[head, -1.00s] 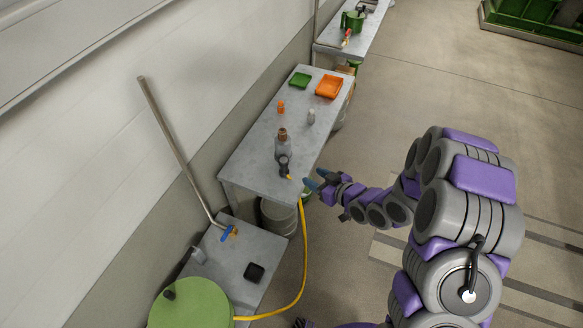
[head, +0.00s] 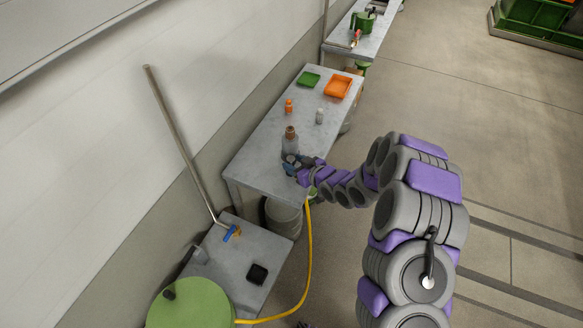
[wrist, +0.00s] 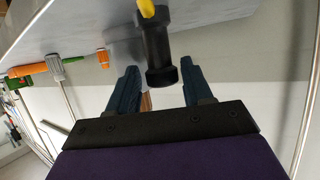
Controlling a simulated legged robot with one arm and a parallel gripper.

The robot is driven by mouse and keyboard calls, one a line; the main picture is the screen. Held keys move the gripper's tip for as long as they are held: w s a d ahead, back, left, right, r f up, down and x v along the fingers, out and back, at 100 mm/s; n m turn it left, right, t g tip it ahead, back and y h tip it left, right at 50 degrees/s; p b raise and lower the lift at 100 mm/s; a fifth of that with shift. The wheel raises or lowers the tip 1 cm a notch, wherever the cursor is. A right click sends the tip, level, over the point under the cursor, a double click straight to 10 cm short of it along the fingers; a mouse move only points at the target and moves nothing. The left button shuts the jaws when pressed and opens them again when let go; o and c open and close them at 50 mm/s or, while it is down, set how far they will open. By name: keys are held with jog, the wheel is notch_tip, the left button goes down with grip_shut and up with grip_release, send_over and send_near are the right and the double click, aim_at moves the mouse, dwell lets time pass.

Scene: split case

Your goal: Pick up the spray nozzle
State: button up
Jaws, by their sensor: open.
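The spray nozzle (wrist: 157,50) is black with a yellow hose end. In the wrist view it sits between and just beyond the two blue fingers of my gripper (wrist: 155,90). The fingers are open, one on each side of it, with visible gaps. In the head view my gripper (head: 295,163) is at the near end of the grey table, in front of a grey bottle with a brown cap (head: 291,143). There the gripper hides most or all of the nozzle. I cannot tell whether the nozzle touches the table.
A yellow hose (head: 309,245) hangs from the table's near edge. A lower table (head: 235,268) stands nearer.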

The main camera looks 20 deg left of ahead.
aim_at(294, 164)
jog(key=x, duration=0.3)
jog(key=shift+s+a, duration=0.1)
jog(key=shift+a, duration=0.1)
jog(key=shift+d+r, duration=0.1)
jog(key=shift+d, duration=0.3)
jog(key=shift+c, duration=0.2)
jog(key=shift+d, duration=0.1)
jog(key=shift+c, duration=0.6)
jog(key=shift+a, duration=0.3)
jog(key=c, duration=0.6)
